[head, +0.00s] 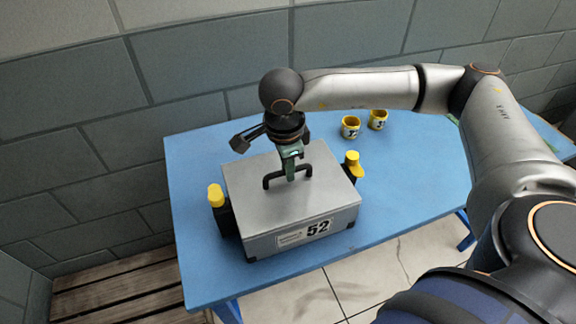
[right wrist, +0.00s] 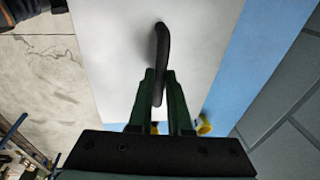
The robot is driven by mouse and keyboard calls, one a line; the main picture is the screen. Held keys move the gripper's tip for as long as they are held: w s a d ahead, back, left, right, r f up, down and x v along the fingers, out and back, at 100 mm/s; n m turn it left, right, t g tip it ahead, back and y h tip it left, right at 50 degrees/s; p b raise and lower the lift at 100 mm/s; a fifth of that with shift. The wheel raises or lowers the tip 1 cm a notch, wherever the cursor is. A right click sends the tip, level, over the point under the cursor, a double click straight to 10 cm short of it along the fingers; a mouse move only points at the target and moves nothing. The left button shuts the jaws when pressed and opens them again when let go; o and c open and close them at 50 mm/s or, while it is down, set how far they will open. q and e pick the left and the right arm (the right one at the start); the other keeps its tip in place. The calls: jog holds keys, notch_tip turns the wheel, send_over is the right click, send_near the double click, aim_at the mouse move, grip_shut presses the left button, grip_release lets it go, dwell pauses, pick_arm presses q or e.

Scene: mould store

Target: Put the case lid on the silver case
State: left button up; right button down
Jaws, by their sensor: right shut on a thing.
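The silver case (head: 290,237) stands on the blue table, with a white label reading 52 on its front. The grey case lid (head: 265,205) lies on top of the case; I cannot tell whether it is fully seated. The lid also shows in the right wrist view (right wrist: 110,55). My right gripper (head: 291,176) comes down from above and is shut on the lid's black handle (head: 272,181). In the right wrist view the handle (right wrist: 161,50) runs between the two fingers. My left gripper is not in view.
The blue table (head: 400,205) has free room to the right of the case. Two yellow cups (head: 350,127) (head: 377,119) stand at the back. Yellow-topped black pieces (head: 215,196) (head: 352,163) stand at the case's left and right sides. A grey block wall (head: 190,70) rises behind.

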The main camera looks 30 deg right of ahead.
aim_at(285, 190)
jog(key=shift+f, duration=0.2)
jog(key=c, duration=0.8)
grip_release()
jog(key=shift+c, duration=0.2)
jog(key=shift+r+p, duration=0.5)
notch_tip(285, 190, up, 12)
jog(key=s+a+b, duration=0.1)
jog(key=shift+s+a+f, duration=0.2)
jog(key=shift+a+f, duration=0.05)
jog(key=shift+a, duration=0.05)
